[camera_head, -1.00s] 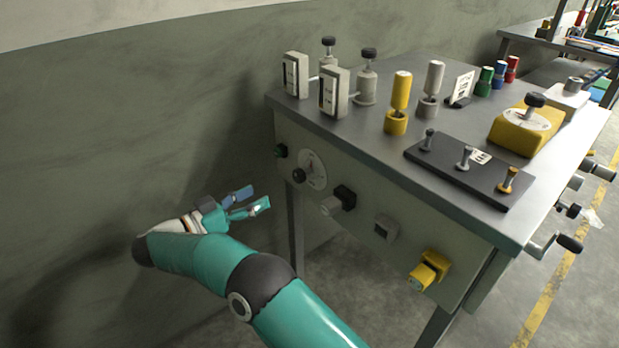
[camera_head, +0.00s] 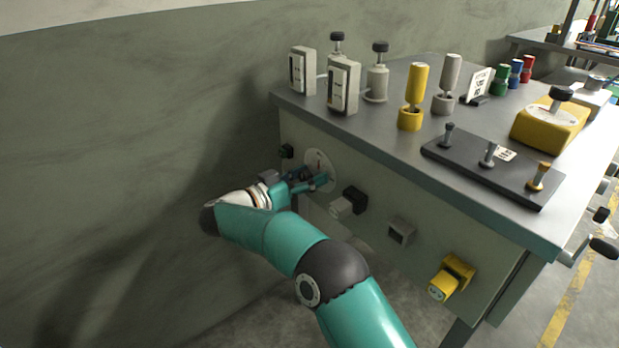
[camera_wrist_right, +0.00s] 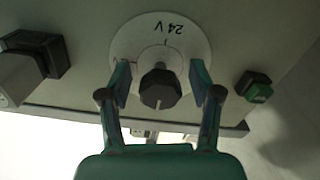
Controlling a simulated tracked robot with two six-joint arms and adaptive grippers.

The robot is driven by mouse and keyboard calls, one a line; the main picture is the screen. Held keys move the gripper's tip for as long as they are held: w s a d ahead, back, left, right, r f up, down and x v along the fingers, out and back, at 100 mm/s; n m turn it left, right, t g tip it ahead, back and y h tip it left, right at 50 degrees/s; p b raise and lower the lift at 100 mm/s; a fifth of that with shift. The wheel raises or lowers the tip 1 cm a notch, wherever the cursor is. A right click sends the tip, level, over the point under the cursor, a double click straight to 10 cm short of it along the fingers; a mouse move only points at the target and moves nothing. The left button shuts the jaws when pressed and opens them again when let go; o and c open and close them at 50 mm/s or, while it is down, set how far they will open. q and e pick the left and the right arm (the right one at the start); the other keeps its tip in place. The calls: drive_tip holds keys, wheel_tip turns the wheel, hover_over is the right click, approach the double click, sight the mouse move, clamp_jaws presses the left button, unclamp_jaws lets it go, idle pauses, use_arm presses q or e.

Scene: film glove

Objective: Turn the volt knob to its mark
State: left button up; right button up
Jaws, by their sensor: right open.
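The volt knob (camera_wrist_right: 160,88) is small, dark and ridged. It sits at the centre of a round white dial (camera_wrist_right: 188,48) marked "24 V", which appears upside down in the right wrist view. The dial also shows on the bench's front panel in the head view (camera_head: 317,160), where my gripper hides the knob. My right gripper (camera_wrist_right: 160,80) is open, with one finger on each side of the knob. A gap shows between the knob and each finger. In the head view my right gripper (camera_head: 318,182) is at the dial. My left gripper is not in view.
A green button (camera_wrist_right: 258,88) and a black-and-white switch (camera_head: 347,202) flank the dial. A grey socket (camera_head: 401,232) and a yellow knob (camera_head: 449,280) are further right on the panel. Gauges, posts and a black terminal strip (camera_head: 490,168) stand on the bench top. The wall is at left.

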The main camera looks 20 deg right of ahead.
drive_tip(key=shift+a, duration=0.1)
drive_tip(key=c, duration=1)
drive_tip(key=shift+a, duration=0.15)
drive_tip(key=shift+c, duration=0.8)
